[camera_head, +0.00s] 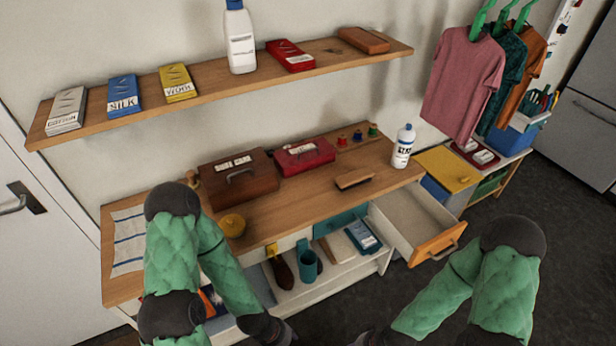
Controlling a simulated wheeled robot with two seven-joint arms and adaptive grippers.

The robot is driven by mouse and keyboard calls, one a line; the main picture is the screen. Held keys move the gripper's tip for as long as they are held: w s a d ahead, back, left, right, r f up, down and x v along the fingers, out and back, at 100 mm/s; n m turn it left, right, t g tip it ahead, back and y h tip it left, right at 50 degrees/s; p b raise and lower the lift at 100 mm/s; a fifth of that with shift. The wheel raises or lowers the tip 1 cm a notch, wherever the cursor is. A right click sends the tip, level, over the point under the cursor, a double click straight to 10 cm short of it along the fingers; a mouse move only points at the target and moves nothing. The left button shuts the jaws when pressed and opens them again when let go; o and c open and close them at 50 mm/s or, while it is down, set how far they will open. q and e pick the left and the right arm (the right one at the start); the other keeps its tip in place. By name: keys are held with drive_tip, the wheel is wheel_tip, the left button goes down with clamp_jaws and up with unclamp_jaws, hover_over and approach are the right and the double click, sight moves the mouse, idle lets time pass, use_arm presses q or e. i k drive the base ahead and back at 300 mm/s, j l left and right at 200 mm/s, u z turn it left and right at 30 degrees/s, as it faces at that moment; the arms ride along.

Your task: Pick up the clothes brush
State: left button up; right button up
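A small brown wooden brush (353,179) lies on the wooden counter, near its front edge and left of a white bottle. It looks like the clothes brush. A dark brown item (280,271) on the lower shelf could also be a brush, but I cannot tell. My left gripper (272,333) and my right gripper (369,340) are low at the bottom edge, in front of the counter and apart from the brush. Their fingers are cut off or too dark to read.
A drawer (428,246) stands open at the counter's right front. A brown case (240,178), a red case (304,155) and a white bottle (403,147) stand around the brush. A yellow round item (232,225) sits front left. Shirts (463,80) hang at right.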

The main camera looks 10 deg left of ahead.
sight(352, 179)
drive_tip(key=i+l+u, duration=0.1)
drive_tip(key=u, duration=0.3)
drive_tip(key=l+u, duration=0.4)
drive_tip(key=i+l+u, duration=0.1)
drive_tip(key=u, duration=0.3)
drive_tip(key=l+u, duration=0.4)
drive_tip(key=j, duration=0.1)
